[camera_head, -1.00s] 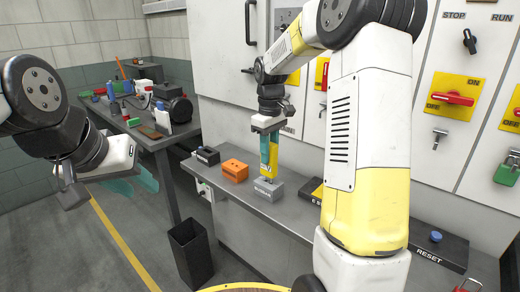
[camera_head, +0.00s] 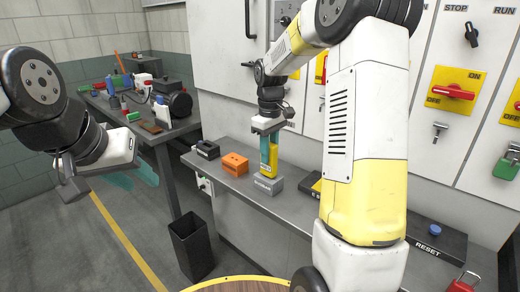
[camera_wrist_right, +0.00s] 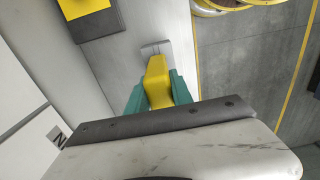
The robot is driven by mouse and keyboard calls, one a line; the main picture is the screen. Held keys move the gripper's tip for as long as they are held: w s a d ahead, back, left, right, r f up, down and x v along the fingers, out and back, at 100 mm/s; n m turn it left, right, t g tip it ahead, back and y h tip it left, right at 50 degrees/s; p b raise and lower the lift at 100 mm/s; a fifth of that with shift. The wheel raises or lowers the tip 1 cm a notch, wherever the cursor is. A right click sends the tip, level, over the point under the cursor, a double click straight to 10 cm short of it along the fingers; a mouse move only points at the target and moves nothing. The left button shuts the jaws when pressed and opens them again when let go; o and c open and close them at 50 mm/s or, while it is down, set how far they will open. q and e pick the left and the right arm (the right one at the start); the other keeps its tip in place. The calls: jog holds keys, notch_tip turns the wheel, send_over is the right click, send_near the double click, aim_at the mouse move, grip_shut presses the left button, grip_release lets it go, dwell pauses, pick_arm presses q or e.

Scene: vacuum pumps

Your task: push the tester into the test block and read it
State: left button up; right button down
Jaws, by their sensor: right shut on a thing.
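My right gripper (camera_head: 268,157) is shut on the yellow tester (camera_head: 268,171), with teal fingers on its sides. The tester stands upright, its lower end at the top of the grey test block (camera_head: 268,186) on the bench. I cannot tell how far it sits in the block. In the right wrist view the tester (camera_wrist_right: 157,80) points at the grey block (camera_wrist_right: 156,48), between the teal fingers. The tester's reading cannot be made out. My left gripper (camera_head: 138,177) is empty at the left, over the floor, with its teal fingers apart.
On the grey bench, an orange block (camera_head: 235,164) and a black block (camera_head: 206,149) stand left of the test block. A black RESET box (camera_head: 436,238) is at the right. A switch panel rises behind. A black bin (camera_head: 190,248) stands on the floor.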

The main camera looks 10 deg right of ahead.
jog(key=shift+f, duration=0.2)
jog(key=c, duration=1.1)
grip_release()
jog(key=shift+o, duration=0.2)
jog(key=shift+r, duration=3.9)
jog(key=s+a+r+m+t+y, duration=0.1)
jog(key=s+r+m+t, duration=0.1)
jog(key=s, duration=1)
jog(key=s+a+r+m+t+y, duration=0.1)
jog(key=s+m+t, duration=0.3)
jog(key=s, duration=0.8)
jog(key=shift+s+r+m, duration=0.15)
jog(key=shift+r+m, duration=0.35)
